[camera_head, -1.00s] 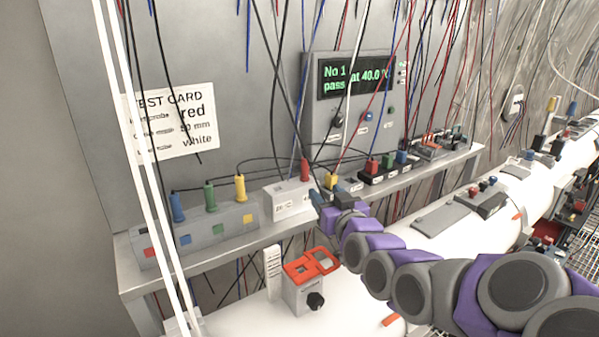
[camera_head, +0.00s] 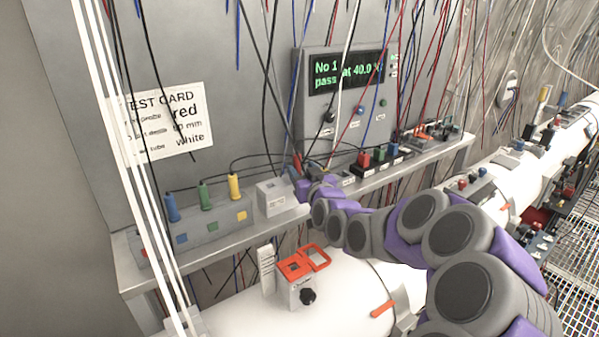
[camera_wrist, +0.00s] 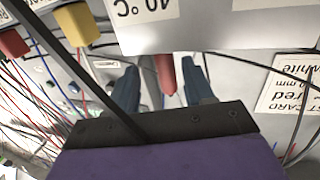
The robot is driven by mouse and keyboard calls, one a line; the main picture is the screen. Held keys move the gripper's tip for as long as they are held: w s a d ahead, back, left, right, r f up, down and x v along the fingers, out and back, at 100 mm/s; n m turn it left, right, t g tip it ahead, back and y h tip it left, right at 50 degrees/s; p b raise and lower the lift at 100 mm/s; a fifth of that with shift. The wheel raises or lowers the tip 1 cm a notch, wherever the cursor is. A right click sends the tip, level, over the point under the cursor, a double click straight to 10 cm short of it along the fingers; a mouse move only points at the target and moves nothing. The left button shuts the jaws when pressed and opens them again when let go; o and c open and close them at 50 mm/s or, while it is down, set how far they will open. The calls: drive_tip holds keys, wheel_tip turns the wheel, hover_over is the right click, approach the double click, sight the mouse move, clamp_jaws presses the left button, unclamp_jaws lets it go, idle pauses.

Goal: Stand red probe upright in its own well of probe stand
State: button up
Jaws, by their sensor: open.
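The red probe (camera_head: 297,163) stands at the right end of a pale block marked 40 °C (camera_head: 273,198); my gripper partly covers it in the head view. In the wrist view the red probe (camera_wrist: 167,75) lies between my two fingers, with gaps beside it. My gripper (camera_wrist: 160,85) is open around the probe. In the head view my gripper (camera_head: 308,180) is at the block's right end. The grey probe stand (camera_head: 205,228) is left of the block. It holds blue (camera_head: 171,208), green (camera_head: 205,195) and yellow (camera_head: 234,187) probes upright. No probe shows above its red-marked left end (camera_head: 143,253).
A steel shelf (camera_head: 240,245) carries the stand and block. A test card (camera_head: 165,120) and display box (camera_head: 345,95) are behind. Thin wires hang in front. A white pipe (camera_head: 350,290) with an orange-topped box (camera_head: 295,285) lies below. Connectors (camera_head: 380,157) are right.

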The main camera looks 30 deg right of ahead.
sight(297, 168)
drive_tip(key=shift+w+a+r, duration=0.15)
drive_tip(key=shift+w+a, duration=0.15)
drive_tip(key=shift+w, duration=0.25)
drive_tip(key=x, duration=0.3)
drive_tip(key=shift+w, duration=0.15)
drive_tip(key=shift+w+d, duration=0.15)
drive_tip(key=shift+w, duration=0.1)
drive_tip(key=shift+w+d, duration=0.15)
drive_tip(key=shift+d, duration=0.2)
drive_tip(key=shift+a, duration=0.4)
drive_tip(key=c, duration=0.5)
drive_tip(key=shift+d, duration=0.25)
clamp_jaws()
